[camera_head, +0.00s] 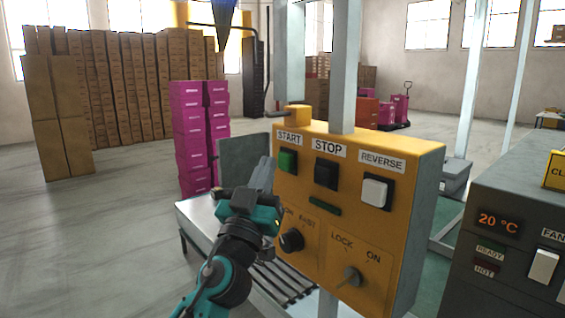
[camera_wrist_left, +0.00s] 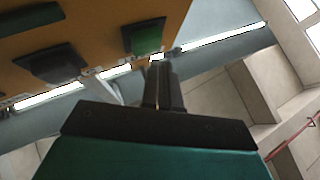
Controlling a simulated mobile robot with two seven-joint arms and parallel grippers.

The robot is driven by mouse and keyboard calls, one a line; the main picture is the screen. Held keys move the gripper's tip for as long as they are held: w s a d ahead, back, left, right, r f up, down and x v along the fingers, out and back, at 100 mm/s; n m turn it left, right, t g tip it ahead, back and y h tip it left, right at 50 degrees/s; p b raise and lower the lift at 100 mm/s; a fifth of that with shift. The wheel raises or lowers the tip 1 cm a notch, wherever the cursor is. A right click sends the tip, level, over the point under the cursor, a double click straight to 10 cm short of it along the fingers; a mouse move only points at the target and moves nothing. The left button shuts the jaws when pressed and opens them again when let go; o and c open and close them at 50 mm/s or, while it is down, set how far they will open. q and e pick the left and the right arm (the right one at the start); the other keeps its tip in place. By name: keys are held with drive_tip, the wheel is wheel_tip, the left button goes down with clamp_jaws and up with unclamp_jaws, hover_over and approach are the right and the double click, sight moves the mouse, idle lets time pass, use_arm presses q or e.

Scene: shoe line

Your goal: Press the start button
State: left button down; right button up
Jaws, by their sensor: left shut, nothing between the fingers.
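The green start button (camera_head: 287,161) is at the upper left of a yellow control box (camera_head: 330,215), under a START label. A black stop button (camera_head: 326,174) and a white reverse button (camera_head: 374,191) are to its right. My left gripper (camera_head: 264,172) is shut and empty, just left of and below the start button in the head view. In the left wrist view the shut fingers (camera_wrist_left: 161,82) point toward the green button (camera_wrist_left: 146,38), whose near edge is close to the tips. I cannot tell whether they touch. My right gripper is not in view.
A dark knob (camera_head: 291,240) and a lock switch (camera_head: 351,276) are on the box's lower part. A roller conveyor (camera_head: 285,284) runs behind and below it. A grey machine (camera_head: 510,240) with a temperature display stands at right. Box stacks (camera_head: 110,90) are far back.

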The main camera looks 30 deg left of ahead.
use_arm(q)
drive_tip(key=shift+w, duration=0.1)
idle(0.6)
drive_tip(key=shift+w+d, duration=0.2)
drive_tip(key=shift+w, duration=0.1)
